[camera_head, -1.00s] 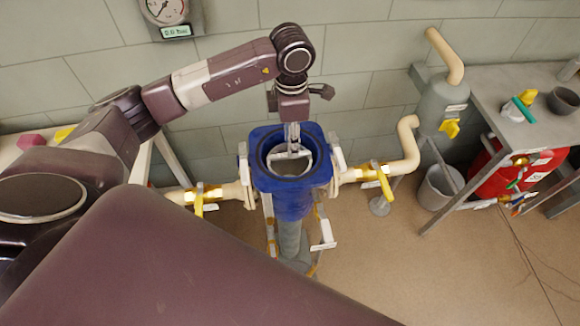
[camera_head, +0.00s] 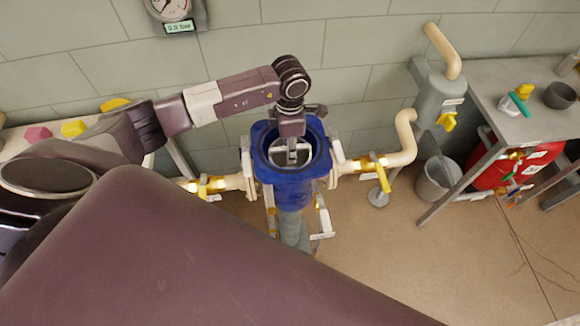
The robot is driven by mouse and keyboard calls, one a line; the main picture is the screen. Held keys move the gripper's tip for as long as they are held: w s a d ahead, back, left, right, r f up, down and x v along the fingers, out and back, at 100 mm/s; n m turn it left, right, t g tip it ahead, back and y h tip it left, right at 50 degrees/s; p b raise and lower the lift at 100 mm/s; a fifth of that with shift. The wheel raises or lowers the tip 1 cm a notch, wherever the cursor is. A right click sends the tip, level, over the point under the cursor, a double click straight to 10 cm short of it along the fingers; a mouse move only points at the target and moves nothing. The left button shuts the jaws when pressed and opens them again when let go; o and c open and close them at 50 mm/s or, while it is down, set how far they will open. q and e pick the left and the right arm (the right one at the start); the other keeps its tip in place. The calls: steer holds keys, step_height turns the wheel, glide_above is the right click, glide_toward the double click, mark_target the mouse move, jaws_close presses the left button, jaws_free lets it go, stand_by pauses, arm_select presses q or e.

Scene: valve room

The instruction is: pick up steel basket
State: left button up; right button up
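The blue housing (camera_head: 286,182) stands upright in the pipe line, with its round top open. A steel basket (camera_head: 300,158) shows only in part as light grey metal inside this opening. Its body is hidden by the blue walls and by my gripper. My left gripper (camera_head: 291,152) points straight down into the opening from above, its fingers at the basket's top. The fingers are small and dark there, and I cannot tell whether they are closed on the metal. My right gripper is not in view.
Pipes with yellow-handled valves (camera_head: 374,164) (camera_head: 206,187) join the housing on both sides. A grey bench (camera_head: 520,98) with a grey bowl (camera_head: 560,95) stands at right, a red tank (camera_head: 510,168) and grey bucket (camera_head: 438,180) below. A pressure gauge (camera_head: 171,9) hangs on the wall.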

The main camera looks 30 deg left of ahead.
arm_select(q)
jaws_close()
steer(key=shift+w, duration=0.1)
stand_by(0.3)
steer(key=shift+r, duration=0.1)
